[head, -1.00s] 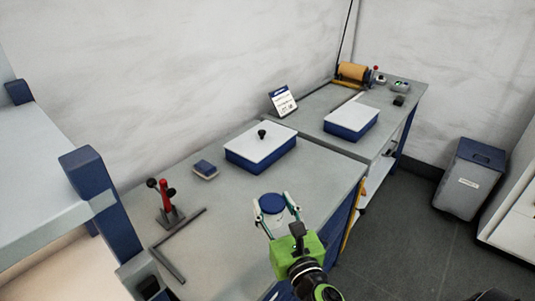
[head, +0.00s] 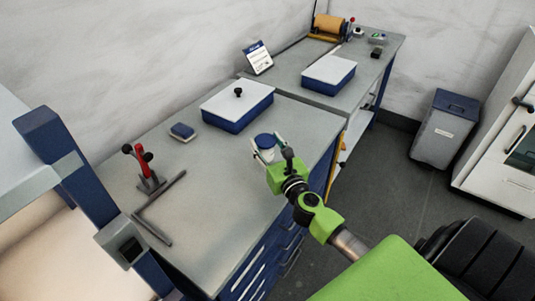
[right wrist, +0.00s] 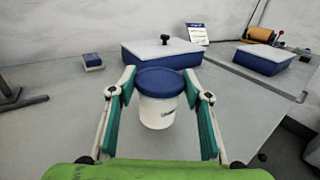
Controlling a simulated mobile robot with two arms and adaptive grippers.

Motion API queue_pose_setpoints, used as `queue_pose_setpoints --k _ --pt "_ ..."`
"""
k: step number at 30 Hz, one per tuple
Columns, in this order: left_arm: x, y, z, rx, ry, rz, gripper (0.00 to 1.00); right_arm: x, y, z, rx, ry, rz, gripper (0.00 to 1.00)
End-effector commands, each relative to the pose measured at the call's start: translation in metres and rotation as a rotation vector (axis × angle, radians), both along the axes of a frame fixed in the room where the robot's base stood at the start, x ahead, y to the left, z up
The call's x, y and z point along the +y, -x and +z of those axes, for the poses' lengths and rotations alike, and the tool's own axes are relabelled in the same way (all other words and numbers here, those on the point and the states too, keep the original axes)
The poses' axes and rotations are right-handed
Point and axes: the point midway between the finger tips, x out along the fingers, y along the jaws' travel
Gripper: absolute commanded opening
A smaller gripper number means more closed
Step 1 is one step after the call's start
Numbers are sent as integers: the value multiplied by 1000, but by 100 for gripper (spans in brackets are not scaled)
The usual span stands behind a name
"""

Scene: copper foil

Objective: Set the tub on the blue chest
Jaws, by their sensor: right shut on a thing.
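The tub (head: 266,154) is a small white pot with a dark blue lid, upright at the bench's right part. It also shows in the right wrist view (right wrist: 157,108). My right gripper (head: 265,141) is shut on the tub, with one finger on each side near the lid. I cannot tell whether the tub's base touches the bench. A blue box with a white lid and black knob (head: 236,108) sits behind the tub. A similar blue box without a visible knob (head: 328,74) is on the far bench. I cannot tell which is the blue chest. My left gripper is out of view.
The near bench (head: 215,180) holds a red clamp-like tool (head: 140,165), a bent dark bar (head: 152,215) and a small blue block (head: 183,131). A sign (head: 257,57) and an orange roll (head: 329,25) stand farther back. A grey bin (head: 443,130) stands on the floor.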

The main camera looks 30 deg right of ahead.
Motion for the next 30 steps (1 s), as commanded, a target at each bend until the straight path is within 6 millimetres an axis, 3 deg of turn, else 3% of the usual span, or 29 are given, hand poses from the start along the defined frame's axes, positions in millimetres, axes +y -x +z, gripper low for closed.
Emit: queue_pose_setpoints --k 7,21,22,24,30 --pt "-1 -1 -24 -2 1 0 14 -6 -5 -37 1 -1 -1 18" --pt "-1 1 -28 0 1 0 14 -6 -5 -43 0 -1 -1 18" --pt "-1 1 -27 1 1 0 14 -6 -5 -43 0 0 -1 47" --pt "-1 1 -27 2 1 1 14 -6 -5 -42 1 0 -1 62" --pt "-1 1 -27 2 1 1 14 -6 -5 -42 1 0 -1 62"
